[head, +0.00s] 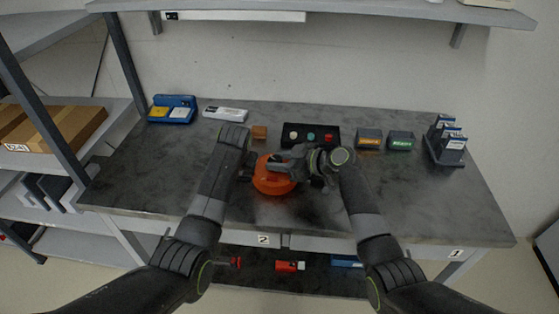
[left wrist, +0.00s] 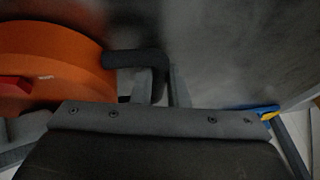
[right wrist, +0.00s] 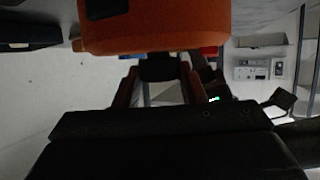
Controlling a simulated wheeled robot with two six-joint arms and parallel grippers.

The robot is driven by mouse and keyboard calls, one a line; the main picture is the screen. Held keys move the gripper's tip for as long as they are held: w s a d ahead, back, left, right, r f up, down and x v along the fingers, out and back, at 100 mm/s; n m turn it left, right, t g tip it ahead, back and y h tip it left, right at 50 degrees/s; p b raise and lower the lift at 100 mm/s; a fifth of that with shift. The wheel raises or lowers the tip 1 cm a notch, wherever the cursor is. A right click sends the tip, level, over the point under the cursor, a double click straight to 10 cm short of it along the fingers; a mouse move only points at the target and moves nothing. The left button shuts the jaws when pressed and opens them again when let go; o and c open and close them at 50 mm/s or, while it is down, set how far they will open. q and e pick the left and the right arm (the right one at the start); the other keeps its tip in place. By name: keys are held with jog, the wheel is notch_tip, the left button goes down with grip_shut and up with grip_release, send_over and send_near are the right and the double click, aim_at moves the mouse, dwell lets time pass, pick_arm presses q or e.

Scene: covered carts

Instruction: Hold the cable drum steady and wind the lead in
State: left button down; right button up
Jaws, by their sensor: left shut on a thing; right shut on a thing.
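The orange cable drum (head: 266,184) sits on the dark worktop near its front middle. My left gripper (head: 248,168) is at the drum's left side, shut on its dark handle, which shows between the fingers in the left wrist view (left wrist: 138,60). My right gripper (head: 286,164) is over the drum's top right, shut on a dark crank knob that shows between the fingers in the right wrist view (right wrist: 158,70). The drum's orange body also shows there (right wrist: 155,32). A red part (left wrist: 14,88) shows on the drum's face. I cannot make out the lead.
Behind the drum stand a small brown block (head: 259,132) and a black panel with coloured buttons (head: 311,135). A blue tray (head: 172,109), a white strip (head: 225,114), two labelled boxes (head: 370,138) and a dark rack (head: 446,142) line the back. The front left worktop is clear.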

jog(key=shift+s+a+f+m+t+h, duration=0.1)
jog(key=shift+m+t+h, duration=0.35)
jog(key=shift+m+t, duration=0.2)
jog(key=shift+s+a+m+t+h, duration=0.1)
jog(key=shift+m+t+h, duration=0.35)
jog(key=shift+m+t, duration=0.15)
jog(key=shift+s+m+t+h, duration=0.1)
jog(key=shift+m+t+h, duration=1.05)
jog(key=shift+m+h, duration=0.5)
jog(key=shift+m, duration=0.3)
jog(key=o, duration=1)
notch_tip(320, 180, up, 10)
